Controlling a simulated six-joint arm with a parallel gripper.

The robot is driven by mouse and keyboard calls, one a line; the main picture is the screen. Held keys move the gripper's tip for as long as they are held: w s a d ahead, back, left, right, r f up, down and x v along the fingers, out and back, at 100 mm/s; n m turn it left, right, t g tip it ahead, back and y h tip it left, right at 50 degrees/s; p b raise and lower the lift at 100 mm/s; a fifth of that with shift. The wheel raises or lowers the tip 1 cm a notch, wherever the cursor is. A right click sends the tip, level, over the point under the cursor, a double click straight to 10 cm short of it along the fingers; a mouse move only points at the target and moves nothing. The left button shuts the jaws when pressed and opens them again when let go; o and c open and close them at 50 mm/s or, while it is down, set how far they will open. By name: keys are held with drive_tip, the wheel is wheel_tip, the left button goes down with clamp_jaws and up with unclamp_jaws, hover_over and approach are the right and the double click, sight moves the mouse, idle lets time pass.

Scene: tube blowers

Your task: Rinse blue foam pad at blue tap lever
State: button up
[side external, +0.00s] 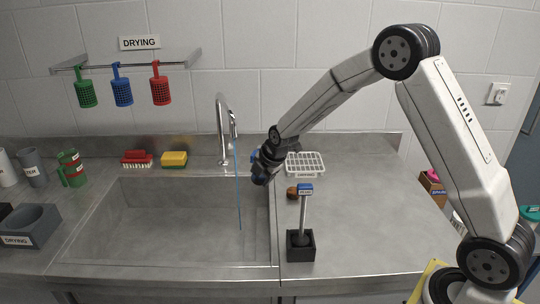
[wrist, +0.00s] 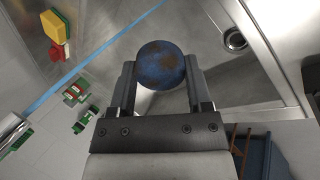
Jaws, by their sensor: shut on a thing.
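My gripper (wrist: 160,85) is shut on the round blue foam pad (wrist: 161,65), which has brown stains on it. In the side view my gripper (side external: 260,176) is over the right edge of the sink, just right of the tap (side external: 222,120). A thin blue water stream (side external: 238,190) runs from the tap down into the sink. The stream (wrist: 95,58) crosses the wrist view diagonally, and the pad shows apart from it. A small blue patch (side external: 254,155) shows beside my gripper in the side view; I cannot tell whether it is the pad or the tap lever.
The sink (side external: 170,220) is empty apart from the stream. A red brush (side external: 137,159) and yellow sponge (side external: 174,158) lie behind the sink.

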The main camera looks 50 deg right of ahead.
drive_tip(key=w+f, duration=0.1)
drive_tip(key=w, duration=0.7)
drive_tip(key=shift+w+d+f, duration=0.2)
drive_tip(key=shift+d+f, duration=0.05)
drive_tip(key=shift+f, duration=0.1)
idle(0.3)
drive_tip(key=shift+d, duration=0.6)
idle(0.5)
drive_tip(key=shift+a, duration=0.25)
idle(0.4)
drive_tip(key=shift+a, duration=0.3)
idle(0.4)
drive_tip(key=shift+s+a, duration=0.15)
drive_tip(key=shift+s, duration=1.85)
drive_tip(key=shift+s+a, duration=0.15)
drive_tip(key=shift+s, duration=1.8)
